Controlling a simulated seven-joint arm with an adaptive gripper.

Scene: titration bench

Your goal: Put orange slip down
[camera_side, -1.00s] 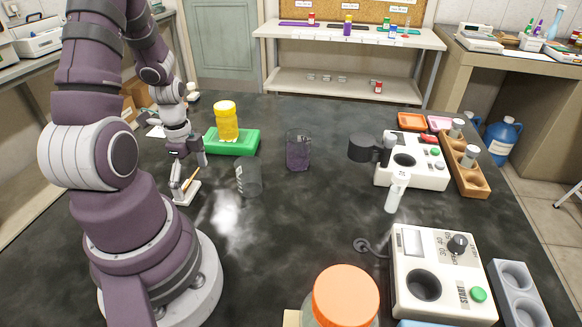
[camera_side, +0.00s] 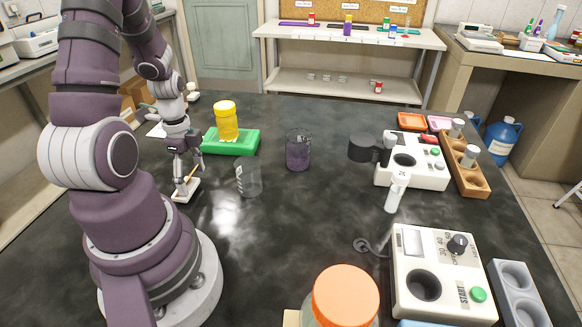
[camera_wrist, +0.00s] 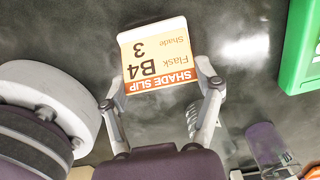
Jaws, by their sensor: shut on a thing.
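The orange slip is a white and cream card with an orange band reading "SHADE SLIP" and "B4" (camera_wrist: 158,55). My gripper (camera_wrist: 160,88) is shut on it in the wrist view, with one finger at each side of its banded end and its printed face toward the camera. In the side view my gripper (camera_side: 186,176) points down, with the pale slip (camera_side: 184,192) low at its fingertips, close to the dark bench top. I cannot tell whether the slip touches the bench.
A clear beaker (camera_side: 249,181) and a purple-filled beaker (camera_side: 298,152) stand to the right. The bench around the clear beaker's front is bare.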

